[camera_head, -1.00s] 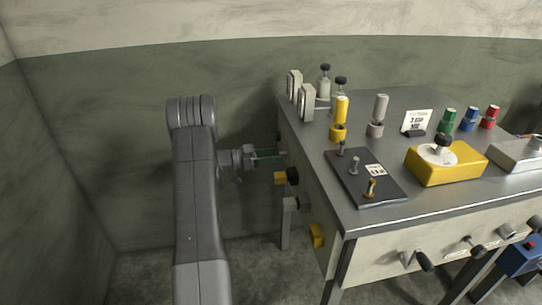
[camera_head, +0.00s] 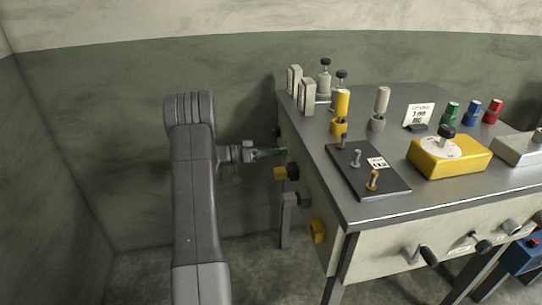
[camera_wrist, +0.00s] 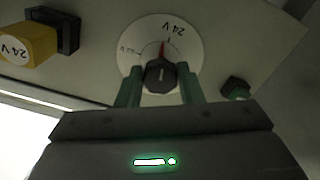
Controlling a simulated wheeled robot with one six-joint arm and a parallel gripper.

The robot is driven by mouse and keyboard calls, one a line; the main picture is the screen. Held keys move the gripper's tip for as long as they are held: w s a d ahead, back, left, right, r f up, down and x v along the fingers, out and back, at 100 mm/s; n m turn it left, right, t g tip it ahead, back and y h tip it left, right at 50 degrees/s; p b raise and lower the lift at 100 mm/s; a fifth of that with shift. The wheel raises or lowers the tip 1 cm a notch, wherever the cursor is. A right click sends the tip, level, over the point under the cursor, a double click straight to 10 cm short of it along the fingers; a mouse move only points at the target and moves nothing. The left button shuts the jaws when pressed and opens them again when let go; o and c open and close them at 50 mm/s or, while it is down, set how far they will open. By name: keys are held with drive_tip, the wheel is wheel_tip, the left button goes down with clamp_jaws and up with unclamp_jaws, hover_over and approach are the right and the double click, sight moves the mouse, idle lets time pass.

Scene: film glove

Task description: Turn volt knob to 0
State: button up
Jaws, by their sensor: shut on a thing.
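The volt knob (camera_wrist: 161,77) is black and sits on a round white dial (camera_wrist: 185,35) in the wrist view. A red pointer on the dial points up, close to a mark by the upside-down "24V" label. A smaller label at the dial's left is too small to read surely. My gripper (camera_wrist: 160,84) has its two green fingers on either side of the knob, shut on it. In the head view my gripper (camera_head: 268,153) reaches from the left to the bench's left side panel; the knob cannot be made out there.
A yellow block (camera_wrist: 27,46) marked "24V" with a black part is beside the dial. A small dark green part (camera_wrist: 236,88) sits close to the right finger. The bench (camera_head: 442,205) carries levers and a yellow dial box (camera_head: 449,160). The floor at left is open.

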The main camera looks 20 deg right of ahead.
drive_tip(key=shift+r+n+p, duration=0.15)
drive_tip(key=shift+n+p, duration=3.9)
drive_tip(key=shift+n, duration=12.85)
drive_tip(key=o, duration=1)
drive_tip(key=shift+w, duration=0.1)
drive_tip(key=shift+c, duration=0.2)
